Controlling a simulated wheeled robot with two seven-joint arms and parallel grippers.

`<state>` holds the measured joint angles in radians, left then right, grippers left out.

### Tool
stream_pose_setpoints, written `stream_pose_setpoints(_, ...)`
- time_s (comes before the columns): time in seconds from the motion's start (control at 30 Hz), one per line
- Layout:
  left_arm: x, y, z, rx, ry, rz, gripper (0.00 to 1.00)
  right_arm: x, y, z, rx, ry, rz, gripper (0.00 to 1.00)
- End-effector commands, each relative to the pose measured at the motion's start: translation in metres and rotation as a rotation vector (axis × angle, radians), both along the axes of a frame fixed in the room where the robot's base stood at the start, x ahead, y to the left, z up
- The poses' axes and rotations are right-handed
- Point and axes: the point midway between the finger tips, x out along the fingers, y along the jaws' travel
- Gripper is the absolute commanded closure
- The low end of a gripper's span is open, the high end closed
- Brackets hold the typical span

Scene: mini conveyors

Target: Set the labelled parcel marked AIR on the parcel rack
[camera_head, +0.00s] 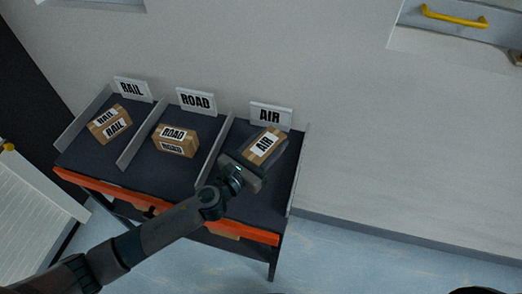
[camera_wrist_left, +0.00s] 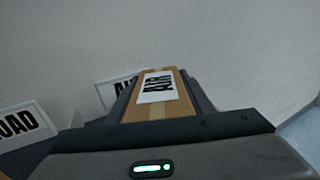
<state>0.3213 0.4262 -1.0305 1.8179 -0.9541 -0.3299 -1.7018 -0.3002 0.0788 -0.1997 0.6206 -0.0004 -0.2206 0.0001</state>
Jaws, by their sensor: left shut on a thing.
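The parcel marked AIR (camera_head: 265,146) is a brown box with a white label, in the right lane of the rack, in front of the AIR sign (camera_head: 270,115). My left gripper (camera_head: 258,158) is shut on it. In the left wrist view the parcel (camera_wrist_left: 158,98) sits between the fingers, its label facing up. I cannot tell whether the parcel touches the lane surface. The parcel rack (camera_head: 190,194) has a dark top, grey dividers and an orange front edge. My right gripper is not in view.
The RAIL parcel (camera_head: 109,124) lies in the left lane and the ROAD parcel (camera_head: 175,141) in the middle lane. Signs for RAIL (camera_head: 132,89) and ROAD (camera_head: 197,101) stand behind them. A grey divider (camera_head: 213,152) borders the AIR lane. A wall is close behind.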

Motion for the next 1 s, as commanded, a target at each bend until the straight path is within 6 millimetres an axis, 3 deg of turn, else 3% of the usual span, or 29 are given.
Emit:
stream_pose_setpoints(0.2, 0.013, 0.021, -0.015, -0.001, -0.001, 0.000, 0.84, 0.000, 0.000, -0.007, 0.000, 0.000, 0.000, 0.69)
stream_pose_setpoints(0.63, 0.014, 0.023, -0.018, -0.001, 0.000, -0.001, 0.84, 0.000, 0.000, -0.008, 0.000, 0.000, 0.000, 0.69)
stream_pose_setpoints(1.0, 0.014, 0.023, -0.056, -0.002, 0.001, 0.000, 0.84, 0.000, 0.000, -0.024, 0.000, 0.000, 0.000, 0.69)
